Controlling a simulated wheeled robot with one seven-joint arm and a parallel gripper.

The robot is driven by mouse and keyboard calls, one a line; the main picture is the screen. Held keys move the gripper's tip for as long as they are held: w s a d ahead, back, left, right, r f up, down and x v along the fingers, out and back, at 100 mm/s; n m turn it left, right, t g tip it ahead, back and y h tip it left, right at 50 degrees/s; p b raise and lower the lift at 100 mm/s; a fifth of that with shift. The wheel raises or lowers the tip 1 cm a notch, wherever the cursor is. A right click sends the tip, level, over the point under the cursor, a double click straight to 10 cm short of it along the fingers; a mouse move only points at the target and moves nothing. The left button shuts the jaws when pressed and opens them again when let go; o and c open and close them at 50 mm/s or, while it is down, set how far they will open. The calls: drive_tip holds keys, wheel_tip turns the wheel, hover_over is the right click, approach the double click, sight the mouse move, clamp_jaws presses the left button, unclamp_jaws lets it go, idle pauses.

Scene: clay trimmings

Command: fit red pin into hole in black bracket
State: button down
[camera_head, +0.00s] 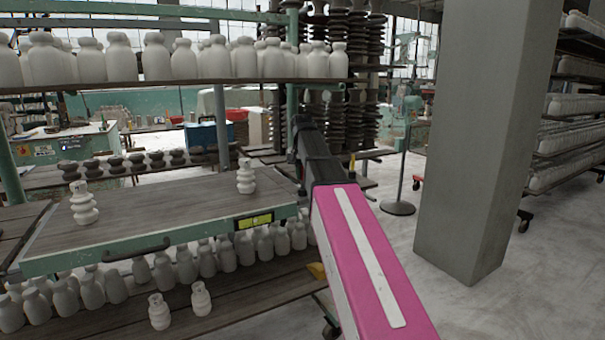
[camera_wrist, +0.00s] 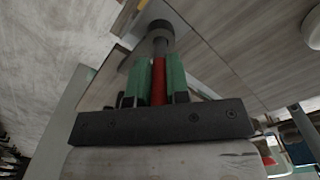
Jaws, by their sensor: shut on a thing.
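In the wrist view, the red pin (camera_wrist: 158,82) is held lengthwise between the green fingers of my gripper (camera_wrist: 158,66). The gripper is shut on it. A grey shaft and a dark round piece (camera_wrist: 157,30) show just beyond the fingertips, in line with the pin. I cannot tell whether this round piece is part of the pin or the black bracket, or whether the two touch. In the head view, my dark gripper end (camera_head: 302,126) is past the right end of the workbench, and the pin is hidden there. The black bracket is not clearly identifiable in either view.
The workbench (camera_head: 150,215) has a wooden top and green frame, with two white insulators (camera_head: 83,205) (camera_head: 246,178) standing on it. Shelves of white pieces are above and below. A grey pillar (camera_head: 480,140) stands at right. Open floor lies between the pillar and my arm.

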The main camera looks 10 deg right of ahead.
sight(302, 182)
drive_tip(key=shift+f, duration=1.6)
drive_tip(key=c, duration=1)
unclamp_jaws()
wheel_tip(302, 182, up, 11)
drive_tip(key=shift+f, duration=0.1)
drive_tip(key=shift+s, duration=0.1)
